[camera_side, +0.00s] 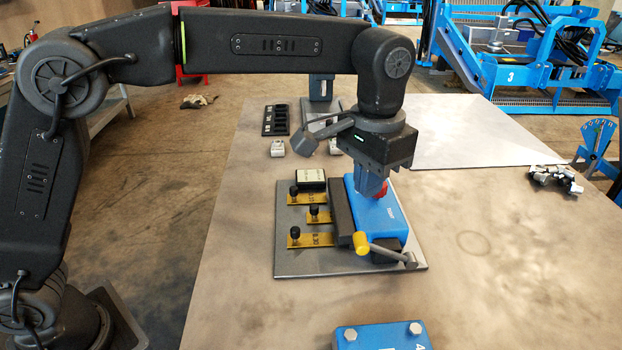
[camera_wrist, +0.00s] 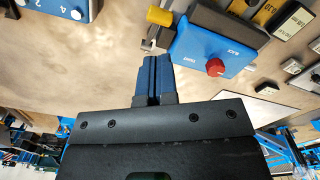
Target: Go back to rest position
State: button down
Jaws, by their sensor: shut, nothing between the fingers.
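My gripper (camera_side: 371,193) points down in the side view, its blue fingers in front of or over the back end of a blue box (camera_side: 384,222) with a red knob. In the wrist view my gripper (camera_wrist: 152,60) has its two fingers together, with nothing between them. There the tips appear beside the blue box (camera_wrist: 190,50), whose red knob (camera_wrist: 216,67) is in clear view. A lever with a yellow grip (camera_side: 362,243) is at the box's front; the grip (camera_wrist: 159,16) also shows in the wrist view. The exact gap between fingers and box is unclear.
The box stands on a grey plate (camera_side: 345,262) with several yellow tags bearing black knobs. A black tray (camera_side: 276,120) lies behind. Another blue box (camera_side: 382,336) stands in front. A blue gauge (camera_side: 596,140) and small parts (camera_side: 556,181) are at right. The table's right front is clear.

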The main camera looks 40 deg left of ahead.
jog(key=s+a+r+t, duration=0.1)
jog(key=s+a+r, duration=0.3)
jog(key=a, duration=0.3)
jog(key=s+a+f+n+t, duration=0.1)
jog(key=s+a+f+t, duration=0.1)
jog(key=s+a, duration=0.5)
jog(key=s+a+f+n+t, duration=0.2)
jog(key=s+a+f, duration=0.1)
jog(key=s+a, duration=0.4)
jog(key=s, duration=0.3)
jog(key=shift+a+f+t, duration=0.3)
jog(key=shift+f, duration=0.05)
dwell(1.0)
